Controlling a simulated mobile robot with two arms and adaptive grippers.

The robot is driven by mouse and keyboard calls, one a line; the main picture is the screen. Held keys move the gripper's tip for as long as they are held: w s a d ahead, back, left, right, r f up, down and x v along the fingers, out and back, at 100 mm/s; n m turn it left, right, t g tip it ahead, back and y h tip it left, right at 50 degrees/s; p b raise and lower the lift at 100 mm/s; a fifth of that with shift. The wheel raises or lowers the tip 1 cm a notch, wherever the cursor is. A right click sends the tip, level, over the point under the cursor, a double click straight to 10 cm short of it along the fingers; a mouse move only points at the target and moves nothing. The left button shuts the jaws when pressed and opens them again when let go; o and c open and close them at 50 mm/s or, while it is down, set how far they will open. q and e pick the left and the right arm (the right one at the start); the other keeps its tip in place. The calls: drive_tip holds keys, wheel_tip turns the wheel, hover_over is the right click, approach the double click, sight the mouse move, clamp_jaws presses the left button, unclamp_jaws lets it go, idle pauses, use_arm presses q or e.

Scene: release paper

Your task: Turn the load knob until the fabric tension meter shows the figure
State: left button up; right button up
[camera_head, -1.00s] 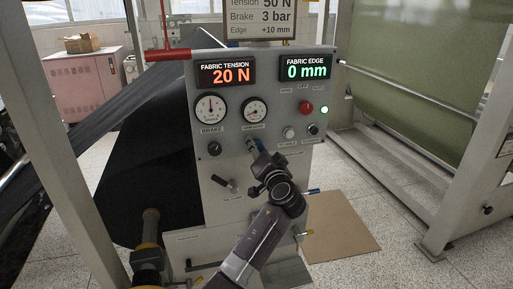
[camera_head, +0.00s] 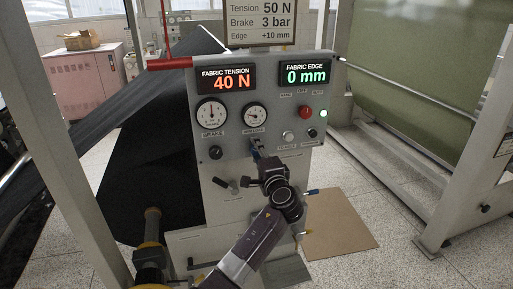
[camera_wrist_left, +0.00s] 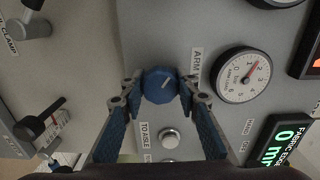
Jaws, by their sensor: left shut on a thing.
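The blue load knob (camera_wrist_left: 159,85), with a pale pointer line, is on the grey panel beside the arm load gauge (camera_wrist_left: 242,75). My left gripper (camera_wrist_left: 160,92) is shut on the knob, one finger on each side. In the head view my left gripper (camera_head: 257,150) reaches the panel below the gauge and mostly hides the knob. The fabric tension meter (camera_head: 226,79) reads 40 N in orange. The sign (camera_head: 260,22) above lists Tension 50 N, Brake 3 bar, Edge +10 mm. My right gripper is not in view.
The fabric edge display (camera_head: 305,73) reads 0 mm. A black brake knob (camera_head: 215,152), a red button (camera_head: 305,112) and a silver toggle button (camera_head: 288,137) are nearby on the panel. Black fabric (camera_head: 150,150) hangs at left; a cardboard sheet (camera_head: 340,225) lies on the floor.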

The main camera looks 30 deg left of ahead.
use_arm(q)
drive_tip(key=shift+m, duration=0.5)
drive_tip(key=o, duration=1.2)
drive_tip(key=shift+c, duration=0.2)
drive_tip(key=v, duration=1.2)
